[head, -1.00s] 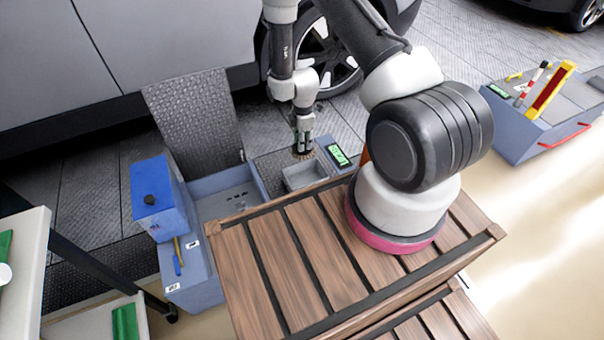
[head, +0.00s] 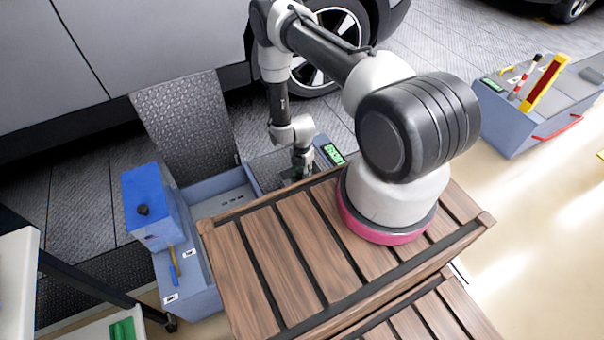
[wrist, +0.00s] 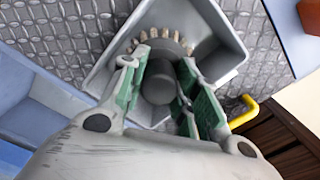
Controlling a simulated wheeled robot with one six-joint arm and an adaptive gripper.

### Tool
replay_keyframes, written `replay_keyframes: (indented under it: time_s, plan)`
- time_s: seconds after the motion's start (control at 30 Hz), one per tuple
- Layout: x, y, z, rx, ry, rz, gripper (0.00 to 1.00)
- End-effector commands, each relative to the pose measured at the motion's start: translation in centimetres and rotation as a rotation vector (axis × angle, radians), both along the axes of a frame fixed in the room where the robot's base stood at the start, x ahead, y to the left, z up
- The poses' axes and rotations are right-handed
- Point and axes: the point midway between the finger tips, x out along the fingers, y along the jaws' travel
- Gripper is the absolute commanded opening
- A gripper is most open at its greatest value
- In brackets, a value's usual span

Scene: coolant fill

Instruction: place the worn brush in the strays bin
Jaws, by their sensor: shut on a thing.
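The worn brush, a dark grey round body (wrist: 160,86) with a ring of pale, uneven bristles, sits between the green-padded fingers of my gripper (wrist: 162,72) in the wrist view. My gripper is shut on it. The strays bin, a small grey square tray (wrist: 207,24), surrounds the brush in the wrist view, and the bristles are within its rim. I cannot tell whether the brush touches the bin floor. In the head view my gripper (head: 300,172) is low behind the wooden slatted top, and the brush and most of the bin are hidden there.
A green-lit display (head: 332,153) stands just right of my gripper. A yellow handle (wrist: 243,110) is close to the bin. A blue container (head: 150,205) and an upright textured lid (head: 185,125) are to the left. The wooden slatted top (head: 270,250) is clear in front.

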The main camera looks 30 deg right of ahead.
Motion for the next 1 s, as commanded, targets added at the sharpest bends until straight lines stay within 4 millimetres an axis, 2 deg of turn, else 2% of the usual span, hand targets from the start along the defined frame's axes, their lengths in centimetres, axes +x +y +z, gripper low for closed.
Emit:
replay_keyframes:
  time_s: [0.1, 0.43, 0.47, 0.57, 0.87, 1.0]
  plan:
    - [0.0, 0.0, -1.3, 0.000, 0.000, 0.000, 0.16]
    - [0.0, 0.0, -1.6, 0.000, 0.000, -0.001, 0.16]
    - [0.0, 0.0, -1.5, 0.000, 0.000, -0.001, 0.34]
    - [0.0, 0.0, -1.5, 0.000, 0.000, -0.001, 0.51]
    - [0.0, 0.0, -1.4, 0.000, 0.000, -0.001, 0.51]
    - [0.1, 0.0, -0.3, 0.000, -0.001, -0.001, 0.51]
